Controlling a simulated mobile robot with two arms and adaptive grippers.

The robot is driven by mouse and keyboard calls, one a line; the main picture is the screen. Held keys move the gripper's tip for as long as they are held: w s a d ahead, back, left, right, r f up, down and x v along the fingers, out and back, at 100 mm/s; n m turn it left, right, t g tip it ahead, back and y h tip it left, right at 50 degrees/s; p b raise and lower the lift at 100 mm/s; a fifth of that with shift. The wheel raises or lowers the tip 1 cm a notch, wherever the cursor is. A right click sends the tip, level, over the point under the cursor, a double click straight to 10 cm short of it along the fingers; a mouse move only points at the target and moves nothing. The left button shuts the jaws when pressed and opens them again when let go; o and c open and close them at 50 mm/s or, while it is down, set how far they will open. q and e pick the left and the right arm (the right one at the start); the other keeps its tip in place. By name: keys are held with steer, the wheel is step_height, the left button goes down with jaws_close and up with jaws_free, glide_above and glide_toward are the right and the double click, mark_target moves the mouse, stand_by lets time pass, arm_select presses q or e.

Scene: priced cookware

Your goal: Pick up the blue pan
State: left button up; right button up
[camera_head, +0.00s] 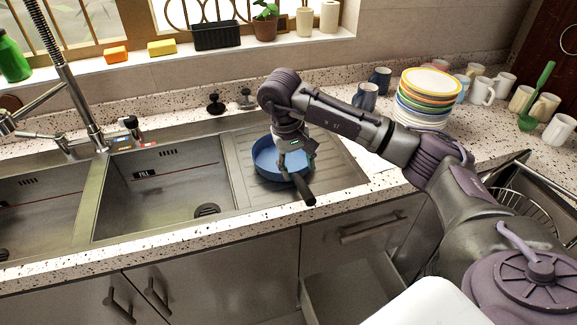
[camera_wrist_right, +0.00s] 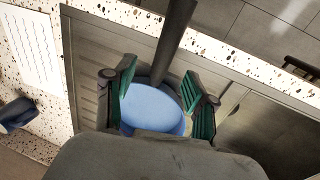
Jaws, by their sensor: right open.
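The blue pan (camera_head: 265,158) sits on the steel drainboard right of the sink, its dark handle (camera_head: 304,190) pointing toward the counter's front edge. In the right wrist view the blue pan (camera_wrist_right: 152,108) lies beneath the gripper and its dark handle (camera_wrist_right: 174,42) runs up the picture. My right gripper (camera_head: 290,166) is above the pan near the handle's base. In the wrist view the right gripper (camera_wrist_right: 160,90) is open, with its green-padded fingers on either side of the pan and handle base. My left gripper is not in view.
The sink basins (camera_head: 165,190) lie left of the pan. A stack of colored plates (camera_head: 424,100) and several mugs stand on the counter at the back right. An open drawer (camera_head: 350,290) shows below the counter. The faucet (camera_head: 85,105) rises at the left.

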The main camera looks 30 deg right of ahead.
mark_target(300, 181)
step_height(300, 181, down, 2)
steer(key=shift+d+p, duration=0.1)
steer(key=shift+p, duration=0.25)
steer(key=f, duration=0.1)
steer(key=f+p, duration=0.1)
steer(key=f, duration=0.1)
steer(key=shift+s+d+f+p, duration=0.2)
steer(key=shift+s+f+p, duration=0.05)
steer(key=shift+p, duration=0.05)
steer(key=shift+d+f, duration=0.1)
steer(key=shift+f, duration=0.35)
steer(key=c, duration=1.1)
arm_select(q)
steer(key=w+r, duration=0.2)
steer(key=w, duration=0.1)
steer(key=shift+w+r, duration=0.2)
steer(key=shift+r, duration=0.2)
arm_select(e)
jaws_close()
